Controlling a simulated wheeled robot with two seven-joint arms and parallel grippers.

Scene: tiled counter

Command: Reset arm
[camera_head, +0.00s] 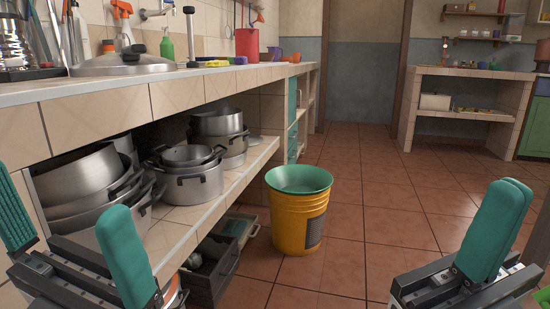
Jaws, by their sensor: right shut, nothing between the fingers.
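My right gripper (508,200) is at the lower right of the head view. Its two teal fingers are pressed together, shut with nothing between them, over the tiled floor. My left gripper (62,205) is at the lower left. Its two teal fingers are spread wide apart, with no object seen held between them. It is in front of the shelf of pots; whether it touches anything there cannot be told.
A tiled counter (90,115) runs along the left, with several metal pots (190,175) on its lower shelf. A yellow bucket with a green inside (297,220) stands on the floor. A dark crate (213,270) is under the shelf. Open floor (370,190) lies centre and right.

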